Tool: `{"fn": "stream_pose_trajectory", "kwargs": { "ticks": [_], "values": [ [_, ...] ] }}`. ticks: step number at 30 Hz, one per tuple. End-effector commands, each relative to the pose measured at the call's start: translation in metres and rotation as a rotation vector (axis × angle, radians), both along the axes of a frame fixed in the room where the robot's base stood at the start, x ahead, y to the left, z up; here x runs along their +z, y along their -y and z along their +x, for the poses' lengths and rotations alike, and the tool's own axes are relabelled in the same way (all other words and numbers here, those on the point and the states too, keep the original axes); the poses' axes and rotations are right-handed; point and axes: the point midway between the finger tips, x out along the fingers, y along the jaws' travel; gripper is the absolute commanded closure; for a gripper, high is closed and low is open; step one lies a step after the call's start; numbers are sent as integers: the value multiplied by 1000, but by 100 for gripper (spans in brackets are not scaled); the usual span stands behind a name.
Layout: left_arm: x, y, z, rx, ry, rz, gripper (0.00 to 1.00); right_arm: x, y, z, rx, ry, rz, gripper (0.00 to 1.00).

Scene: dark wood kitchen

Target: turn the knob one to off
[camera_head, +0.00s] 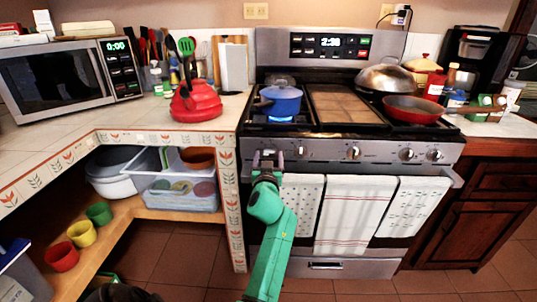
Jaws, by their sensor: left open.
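The stove (330,148) has a steel front panel with a row of knobs. A knob (354,153) near the middle and two knobs (406,154) at the right show clearly. The left end of the panel is partly covered by my left gripper (268,156), so I cannot make out the knob there well. That gripper is open, its fingers pointing at the panel; I cannot tell whether they touch a knob. A blue flame (281,119) burns under the blue pot (281,100) on the front left burner. My right gripper is not in view.
Towels (355,212) hang on the oven handle just below the panel, to the right of my left arm. A red kettle (196,102) stands on the left counter. A red pan (413,109) sits front right on the stove. Open floor lies in front.

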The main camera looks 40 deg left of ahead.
Motion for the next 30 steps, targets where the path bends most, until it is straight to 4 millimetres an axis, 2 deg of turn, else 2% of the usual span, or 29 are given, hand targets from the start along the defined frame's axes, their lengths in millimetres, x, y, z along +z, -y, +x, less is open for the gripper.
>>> {"fn": "stream_pose_trajectory", "kwargs": {
  "ticks": [3,8,9,20,30],
  "values": [
    [0,0,0,0,0,0,23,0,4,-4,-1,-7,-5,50],
    [0,0,0,0,0,0,84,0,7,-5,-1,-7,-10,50],
    [0,0,0,0,0,0,100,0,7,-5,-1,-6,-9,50],
    [0,0,0,0,-23,29,100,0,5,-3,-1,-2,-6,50],
    [1,0,0,1,-147,192,100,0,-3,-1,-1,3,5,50]
  ]
}}
